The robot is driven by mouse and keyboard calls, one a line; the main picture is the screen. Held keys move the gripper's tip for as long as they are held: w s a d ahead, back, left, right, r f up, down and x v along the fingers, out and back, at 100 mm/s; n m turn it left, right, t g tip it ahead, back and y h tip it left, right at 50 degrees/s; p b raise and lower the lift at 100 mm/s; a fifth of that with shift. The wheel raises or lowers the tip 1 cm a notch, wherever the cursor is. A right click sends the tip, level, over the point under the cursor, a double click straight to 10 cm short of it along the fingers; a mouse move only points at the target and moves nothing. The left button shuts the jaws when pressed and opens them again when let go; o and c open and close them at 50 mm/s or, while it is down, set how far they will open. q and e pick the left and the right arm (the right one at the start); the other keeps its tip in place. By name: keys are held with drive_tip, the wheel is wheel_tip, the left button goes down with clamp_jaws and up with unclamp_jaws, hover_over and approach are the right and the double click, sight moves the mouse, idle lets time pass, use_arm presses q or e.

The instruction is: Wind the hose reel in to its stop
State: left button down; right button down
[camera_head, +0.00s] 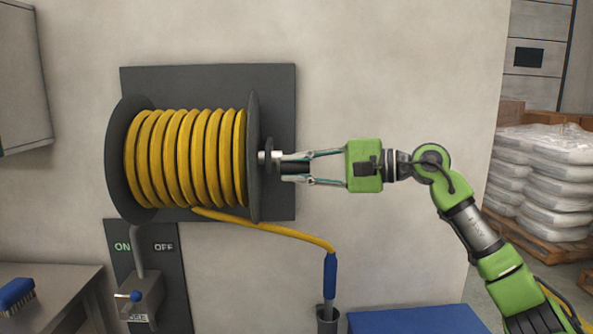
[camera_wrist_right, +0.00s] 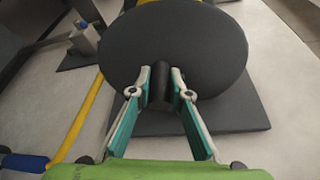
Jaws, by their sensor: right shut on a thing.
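The hose reel (camera_head: 254,160) is mounted on a dark wall plate, with yellow hose (camera_head: 185,157) wound in several turns between two dark discs. A crank with a dark handle (camera_head: 295,167) sticks out from its right side. My right gripper (camera_head: 286,168) comes in from the right and is shut on this handle. In the right wrist view the fingers hold the dark round handle (camera_wrist_right: 159,86) in front of the reel's disc (camera_wrist_right: 200,45). A length of hose hangs from the reel to a blue nozzle (camera_head: 330,276), whose lower end is at a grey cup. My left gripper is not in view.
Below the reel is an ON/OFF panel (camera_head: 171,270) with a blue-knobbed lever (camera_head: 135,296). A table (camera_head: 60,285) with a blue brush (camera_head: 16,295) stands at the left. A blue surface (camera_head: 420,320) lies below my right arm. Stacked white sacks (camera_head: 540,170) stand at the right.

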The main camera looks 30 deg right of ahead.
drive_tip(key=shift+f, duration=0.3)
drive_tip(key=c, duration=1.9)
unclamp_jaws()
drive_tip(key=shift+w, duration=0.1)
drive_tip(key=shift+r, duration=0.1)
drive_tip(key=shift+d, duration=0.1)
drive_tip(key=v, duration=1.2)
